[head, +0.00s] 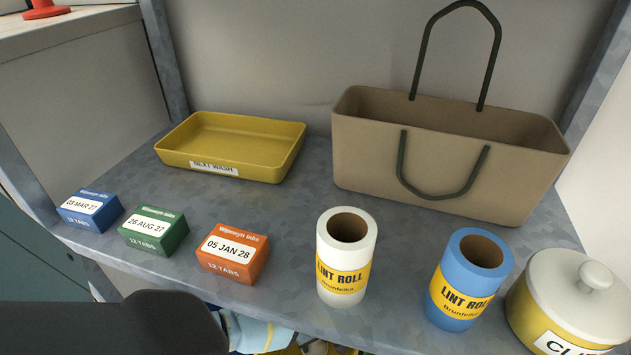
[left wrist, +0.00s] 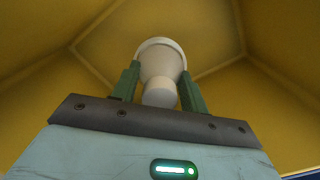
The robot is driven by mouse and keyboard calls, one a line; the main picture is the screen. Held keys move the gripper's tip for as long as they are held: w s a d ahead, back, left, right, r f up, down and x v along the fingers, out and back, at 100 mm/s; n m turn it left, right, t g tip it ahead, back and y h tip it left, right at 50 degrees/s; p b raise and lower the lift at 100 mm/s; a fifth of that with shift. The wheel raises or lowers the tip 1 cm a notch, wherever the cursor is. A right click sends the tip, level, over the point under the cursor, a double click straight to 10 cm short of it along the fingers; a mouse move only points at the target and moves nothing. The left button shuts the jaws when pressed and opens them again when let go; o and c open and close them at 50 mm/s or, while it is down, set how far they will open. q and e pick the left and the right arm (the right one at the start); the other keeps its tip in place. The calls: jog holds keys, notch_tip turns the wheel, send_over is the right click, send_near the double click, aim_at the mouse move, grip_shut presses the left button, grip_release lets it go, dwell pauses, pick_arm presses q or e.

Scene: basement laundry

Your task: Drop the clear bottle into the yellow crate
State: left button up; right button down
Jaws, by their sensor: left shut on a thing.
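My left gripper (left wrist: 160,85) is shut on a pale, whitish bottle (left wrist: 161,62), held between its two green fingers in the left wrist view. Yellow walls of the yellow crate (left wrist: 60,35) surround the bottle and fingers there. I cannot tell whether the bottle touches the crate floor. Only slivers of yellow show below the shelf there. My right gripper is not in view.
The grey shelf (head: 290,215) holds a yellow tray (head: 240,130) labelled NEXT WASH, a beige bag (head: 445,150), blue (head: 90,209), green (head: 153,231) and orange (head: 232,254) boxes, white (head: 342,270) and blue (head: 465,285) lint rolls, and a lidded jar (head: 570,300). Its front edge lies beside my left arm.

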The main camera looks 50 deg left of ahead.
pick_arm(q)
jog(key=shift+f, duration=0.1)
jog(key=o, duration=1.3)
jog(key=shift+c, duration=0.2)
jog(key=shift+r, duration=0.5)
notch_tip(320, 180, up, 8)
jog(key=p, duration=0.5)
jog(key=shift+f, duration=0.15)
